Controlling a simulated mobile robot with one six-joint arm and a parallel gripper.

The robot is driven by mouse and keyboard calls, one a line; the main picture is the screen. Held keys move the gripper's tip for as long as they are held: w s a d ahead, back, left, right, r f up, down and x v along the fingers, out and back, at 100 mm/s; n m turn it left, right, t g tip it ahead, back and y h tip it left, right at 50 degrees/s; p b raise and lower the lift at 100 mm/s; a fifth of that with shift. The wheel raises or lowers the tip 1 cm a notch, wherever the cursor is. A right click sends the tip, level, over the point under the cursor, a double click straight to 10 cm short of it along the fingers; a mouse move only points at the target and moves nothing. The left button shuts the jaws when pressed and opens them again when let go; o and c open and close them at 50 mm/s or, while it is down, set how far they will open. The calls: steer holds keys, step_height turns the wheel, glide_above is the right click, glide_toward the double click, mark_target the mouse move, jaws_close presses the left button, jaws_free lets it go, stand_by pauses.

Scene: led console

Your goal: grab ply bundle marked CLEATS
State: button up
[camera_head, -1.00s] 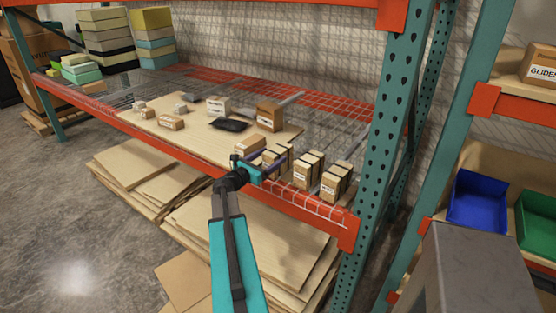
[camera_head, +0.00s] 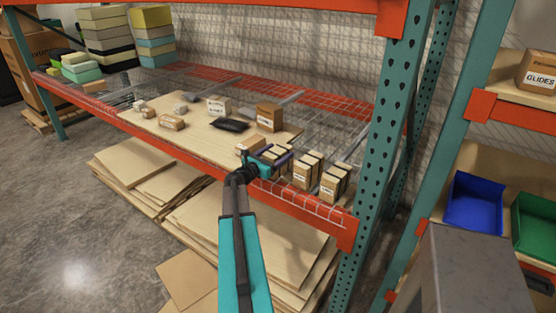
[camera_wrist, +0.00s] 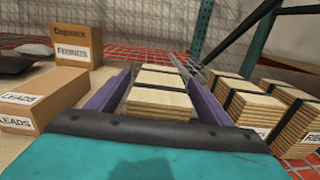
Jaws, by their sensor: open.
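My gripper (camera_head: 273,155) is open, with its two purple fingers reaching over the shelf among the ply bundles. In the wrist view, one strapped ply bundle (camera_wrist: 161,92) lies between the fingers, with a finger along each side. Its label is hidden behind the gripper's body, so I cannot read whether it says CLEATS. Two rows of similar ply bundles stand to the right, the nearer (camera_head: 307,170) and the farther (camera_head: 333,183); both show white labels too small to read in the head view. I cannot tell whether the fingers touch the bundle.
A cardboard box marked LEADS (camera_wrist: 38,101) stands close left of my gripper. A taller carton (camera_wrist: 70,45) is behind it. A black pouch (camera_head: 231,125) and small boxes lie on the board. The orange shelf beam (camera_head: 300,214) runs along the front; a teal upright (camera_head: 372,150) stands right.

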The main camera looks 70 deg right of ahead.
stand_by(0.6)
steer(key=shift+d, duration=0.1)
steer(key=c, duration=1.6)
steer(key=shift+r, duration=0.25)
steer(key=shift+r+b, duration=0.5)
steer(key=shift+r, duration=0.3)
steer(key=shift+a+r+b, duration=0.35)
steer(key=shift+r+b, duration=0.05)
steer(key=shift+r, duration=0.35)
steer(key=b+v, duration=0.3)
steer(key=v, duration=1.4)
steer(key=shift+w+a+b, duration=0.1)
steer(key=shift+a+b, duration=0.05)
steer(key=shift+b, duration=0.15)
